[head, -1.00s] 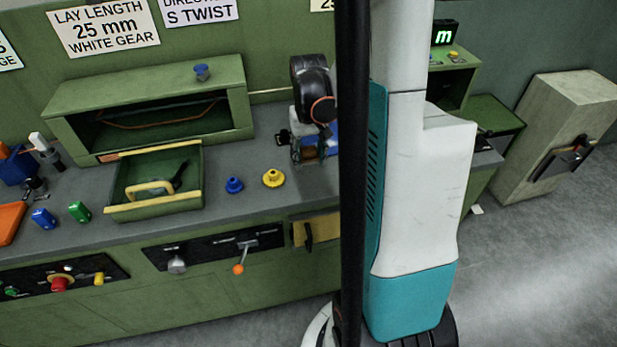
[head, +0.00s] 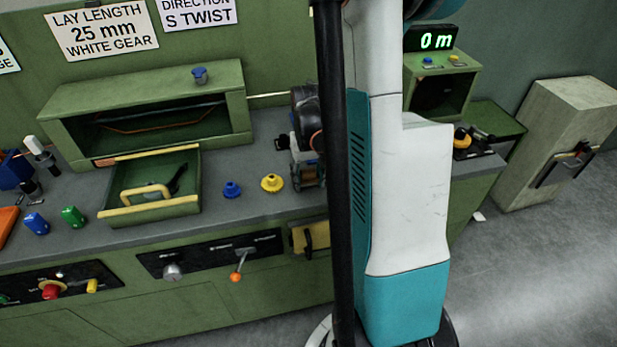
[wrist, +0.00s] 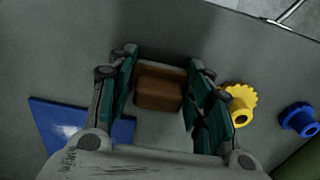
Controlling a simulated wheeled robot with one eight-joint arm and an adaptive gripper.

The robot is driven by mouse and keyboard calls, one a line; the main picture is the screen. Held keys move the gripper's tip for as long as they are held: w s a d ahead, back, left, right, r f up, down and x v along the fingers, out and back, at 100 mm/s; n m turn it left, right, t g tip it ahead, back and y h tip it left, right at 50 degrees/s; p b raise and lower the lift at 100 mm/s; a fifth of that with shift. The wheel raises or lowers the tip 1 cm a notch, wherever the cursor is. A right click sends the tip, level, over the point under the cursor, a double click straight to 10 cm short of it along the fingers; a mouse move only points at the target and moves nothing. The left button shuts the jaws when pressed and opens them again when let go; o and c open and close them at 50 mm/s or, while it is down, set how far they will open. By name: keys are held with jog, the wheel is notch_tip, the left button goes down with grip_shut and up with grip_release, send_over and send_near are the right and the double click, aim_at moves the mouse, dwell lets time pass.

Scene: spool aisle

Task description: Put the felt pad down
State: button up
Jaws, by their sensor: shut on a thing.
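The felt pad (wrist: 158,94) looks like a small brown block in the wrist view, between the two fingers of my gripper (wrist: 160,100). My gripper is shut on it. The grey bench top lies beneath; I cannot tell if the pad touches it. In the head view my gripper (head: 308,178) is low over the bench, just right of a yellow knobbed piece (head: 272,183), partly behind a black pole. The pad cannot be made out in that view.
A blue flat piece (wrist: 75,135) lies beside my gripper. The yellow piece and a blue knob (head: 232,190) stand close by. A green tray (head: 150,211) with a yellow handle is further left. A green hooded shelf (head: 150,90) stands behind. Bare bench shows around the pad.

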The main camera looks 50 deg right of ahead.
aim_at(308, 172)
jog(key=shift+s+f, duration=0.1)
jog(key=shift+f, duration=0.2)
jog(key=o, duration=1.2)
jog(key=shift+a, duration=0.1)
jog(key=shift+o, duration=0.6)
jog(key=shift+f, duration=0.1)
notch_tip(308, 172, up, 13)
jog(key=p, duration=0.4)
jog(key=shift+p, duration=0.35)
